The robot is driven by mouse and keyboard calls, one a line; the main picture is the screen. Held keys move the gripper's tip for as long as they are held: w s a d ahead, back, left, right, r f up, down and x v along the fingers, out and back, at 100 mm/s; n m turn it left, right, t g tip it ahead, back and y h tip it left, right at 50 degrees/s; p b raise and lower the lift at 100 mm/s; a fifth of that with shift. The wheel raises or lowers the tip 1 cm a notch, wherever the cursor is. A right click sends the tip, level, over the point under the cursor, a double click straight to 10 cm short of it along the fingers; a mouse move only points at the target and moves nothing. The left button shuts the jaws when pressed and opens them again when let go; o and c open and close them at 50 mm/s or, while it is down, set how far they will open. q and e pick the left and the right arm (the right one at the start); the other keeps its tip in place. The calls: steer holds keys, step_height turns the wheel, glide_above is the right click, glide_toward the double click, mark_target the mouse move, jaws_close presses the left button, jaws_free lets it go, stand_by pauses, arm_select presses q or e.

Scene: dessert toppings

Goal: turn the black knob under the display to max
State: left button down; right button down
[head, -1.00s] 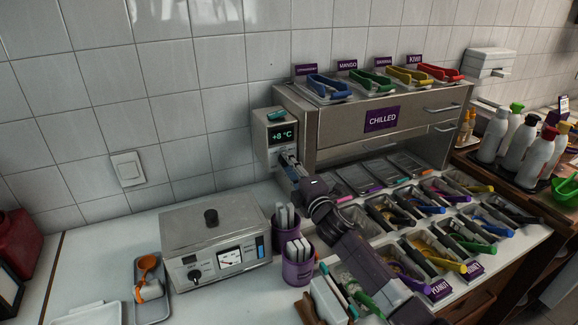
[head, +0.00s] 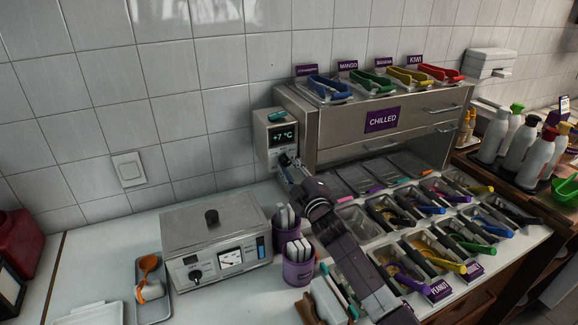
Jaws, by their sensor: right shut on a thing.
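The display (head: 283,135) is on a grey control box at the left end of the chilled cabinet and reads +7 °C in green. My right gripper (head: 286,162) is up against the box just below the display, shut on the black knob. The knob itself is hidden behind the fingers, so its pointer angle cannot be read. My right arm comes up from the bottom right over the topping trays. My left gripper does not show.
The chilled cabinet (head: 340,133) stands right of the display. Purple cups (head: 298,272) with utensils stand close left of my right arm. A metal warmer (head: 205,272) with its own dial is further left. Topping trays with tongs (head: 437,250) lie under and right of the arm.

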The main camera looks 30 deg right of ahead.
steer(key=shift+f, duration=0.15)
steer(key=c, duration=1.9)
jaws_free()
steer(key=s, duration=0.8)
steer(key=s+a, duration=0.1)
steer(key=s, duration=0.3)
steer(key=shift+f, duration=0.35)
